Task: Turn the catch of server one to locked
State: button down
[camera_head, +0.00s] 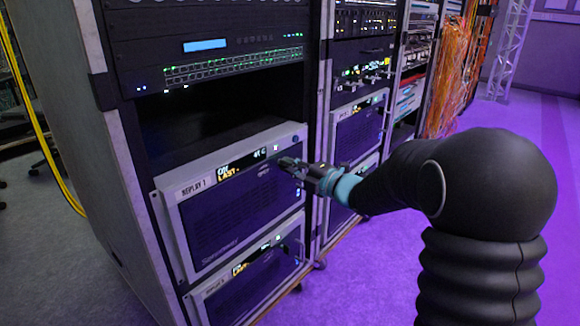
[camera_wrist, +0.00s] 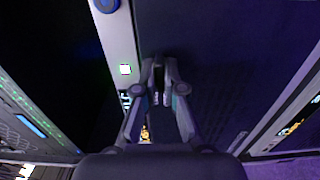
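Server one is the grey-framed unit labelled REPLAY 1 (camera_head: 230,218), low in the near rack, with a dark purple front and a small display. My gripper (camera_head: 284,163) is at the upper right part of its front, below the display strip. In the wrist view my gripper (camera_wrist: 160,72) has its fingertips close together near the dark front panel (camera_wrist: 225,60). A narrow dark shape shows between the fingertips; I cannot tell whether it is the catch or whether it is gripped. The catch is not clearly visible, and its position cannot be read.
A blue round knob (camera_wrist: 105,4) sits on the pale frame strip in the wrist view. A second server (camera_head: 250,283) is directly below, and an open dark bay (camera_head: 220,105) is above. More racks (camera_head: 360,125) stand to the right. The purple floor in front is clear.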

jog(key=shift+m, duration=0.3)
jog(key=shift+m+p, duration=4.1)
jog(key=shift+m, duration=4.5)
jog(key=c, duration=1.3)
grip_release()
jog(key=shift+o, duration=0.2)
